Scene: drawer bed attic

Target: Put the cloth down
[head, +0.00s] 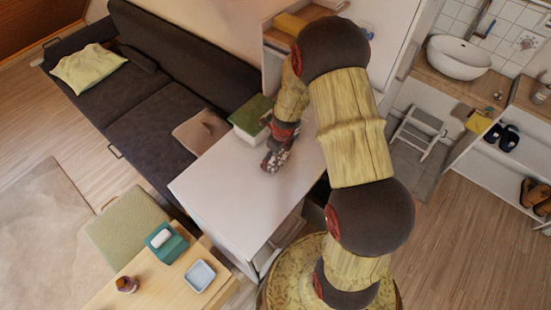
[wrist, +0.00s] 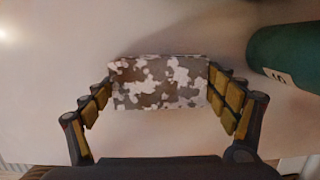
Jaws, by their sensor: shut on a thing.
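The cloth (wrist: 158,83) is a small folded piece with a grey, brown and white blotchy pattern. In the wrist view it sits between the two fingers of my gripper (wrist: 160,92), which are shut on its left and right sides. In the head view my gripper (head: 276,160) points down over the white tabletop (head: 225,190), and the patterned cloth shows at its tip. I cannot tell whether the cloth touches the tabletop or is just above it.
A white box with a green top (head: 252,118) stands close behind my gripper. A dark green rounded thing (wrist: 290,60) is at the right of the wrist view. The tabletop's front left is clear. A low wooden table (head: 140,285) holds a blue dish (head: 200,276) and a teal box (head: 165,243).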

